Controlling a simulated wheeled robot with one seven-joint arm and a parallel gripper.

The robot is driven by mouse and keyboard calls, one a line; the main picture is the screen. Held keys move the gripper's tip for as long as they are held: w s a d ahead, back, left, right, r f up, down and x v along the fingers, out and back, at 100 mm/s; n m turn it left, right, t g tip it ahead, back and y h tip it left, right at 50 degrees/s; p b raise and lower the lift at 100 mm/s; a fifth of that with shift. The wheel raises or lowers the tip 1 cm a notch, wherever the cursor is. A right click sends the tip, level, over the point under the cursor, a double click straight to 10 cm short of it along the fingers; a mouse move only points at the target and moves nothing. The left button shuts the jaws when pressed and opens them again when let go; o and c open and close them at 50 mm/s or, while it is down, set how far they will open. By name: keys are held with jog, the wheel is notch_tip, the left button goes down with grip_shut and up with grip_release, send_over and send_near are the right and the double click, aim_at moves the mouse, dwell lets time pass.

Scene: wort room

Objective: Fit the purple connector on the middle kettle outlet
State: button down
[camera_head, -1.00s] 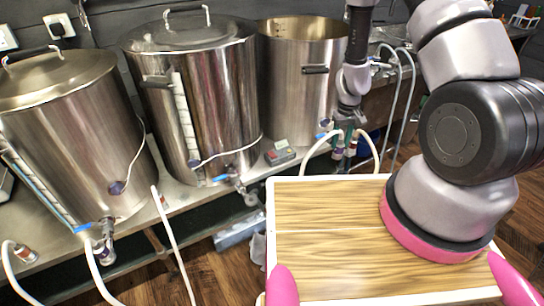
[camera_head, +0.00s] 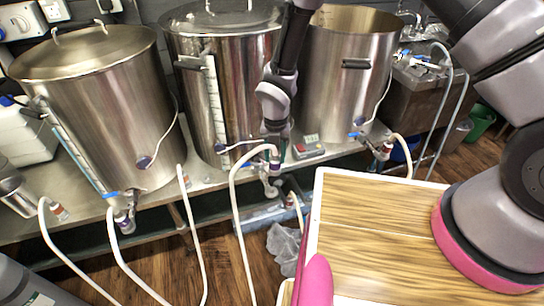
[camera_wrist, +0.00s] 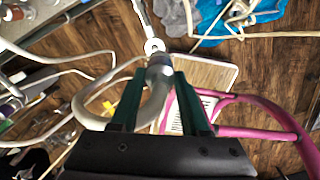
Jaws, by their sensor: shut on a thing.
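The middle kettle (camera_head: 240,90) is a steel pot with a lid. Its outlet (camera_head: 268,186) is a small metal valve at the lower front right. My gripper (camera_head: 277,148) is right above that outlet, pointing down. It is shut on the purple connector (camera_head: 275,163), which ends a white hose (camera_head: 238,190) arching down to the left. In the wrist view the connector (camera_wrist: 160,66) sits between my green fingertips and looks grey. A metal outlet part (camera_wrist: 153,45) is straight beyond it, very close. I cannot tell whether they touch or are joined.
The left kettle (camera_head: 100,110) has a hose at its outlet (camera_head: 123,220). The right kettle (camera_head: 345,80) has a hose at its outlet (camera_head: 382,150). Loose hose ends (camera_head: 184,178) hang along the bench edge. My wooden-topped deck (camera_head: 375,235) lies to the front right.

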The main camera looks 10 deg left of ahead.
jog(key=shift+s+a+f+n, duration=0.15)
jog(key=shift+s+a+n, duration=0.25)
jog(key=shift+a+n, duration=0.1)
jog(key=shift+f, duration=3.45)
jog(key=shift+w+f, duration=0.1)
jog(key=shift+f, duration=1.15)
jog(key=shift+c, duration=1.5)
grip_release()
